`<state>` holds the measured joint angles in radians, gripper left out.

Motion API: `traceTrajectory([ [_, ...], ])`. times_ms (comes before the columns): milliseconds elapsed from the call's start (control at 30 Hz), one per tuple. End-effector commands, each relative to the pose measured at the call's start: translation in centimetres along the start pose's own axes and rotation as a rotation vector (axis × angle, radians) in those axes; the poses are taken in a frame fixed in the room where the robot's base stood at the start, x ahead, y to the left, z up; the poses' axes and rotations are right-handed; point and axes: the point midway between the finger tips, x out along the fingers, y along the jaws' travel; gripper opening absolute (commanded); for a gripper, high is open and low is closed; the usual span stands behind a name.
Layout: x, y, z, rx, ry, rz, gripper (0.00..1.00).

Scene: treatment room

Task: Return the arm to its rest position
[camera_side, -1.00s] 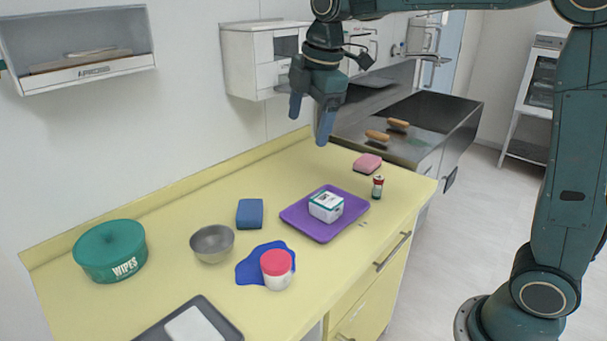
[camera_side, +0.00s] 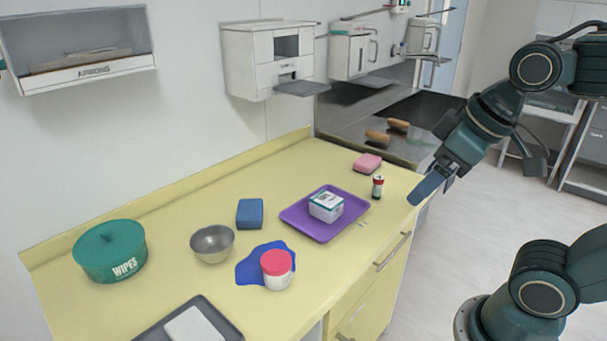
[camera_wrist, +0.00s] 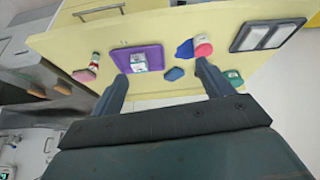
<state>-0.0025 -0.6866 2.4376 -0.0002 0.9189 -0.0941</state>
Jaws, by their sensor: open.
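My gripper (camera_side: 428,188) is empty and raised beside the right end of the yellow counter (camera_side: 170,215), clear of everything on it. In the wrist view my open fingers (camera_wrist: 165,85) are far apart with nothing between them. A white box (camera_side: 326,207) sits on the purple tray (camera_side: 318,231) on the counter. The tray also shows in the wrist view (camera_wrist: 122,60).
A battery-like cylinder (camera_side: 377,187) and a pink sponge (camera_side: 367,163) are near the counter's right end. A red-lidded jar (camera_side: 277,270), steel bowl (camera_side: 212,244), blue sponge (camera_side: 250,213) and wipes tub (camera_side: 111,252) stand further left.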

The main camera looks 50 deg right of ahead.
Motion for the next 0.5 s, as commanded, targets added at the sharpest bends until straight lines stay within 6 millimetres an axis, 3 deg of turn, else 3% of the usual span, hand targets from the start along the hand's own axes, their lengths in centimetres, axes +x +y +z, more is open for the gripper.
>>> traceTrajectory([
  [200, 0.3, -0.1, 1.9, 0.093, 0.020, 0.002, 0.79],
  [500, 0.4, -0.1, 1.9, 0.098, 0.020, 0.002, 0.79],
])
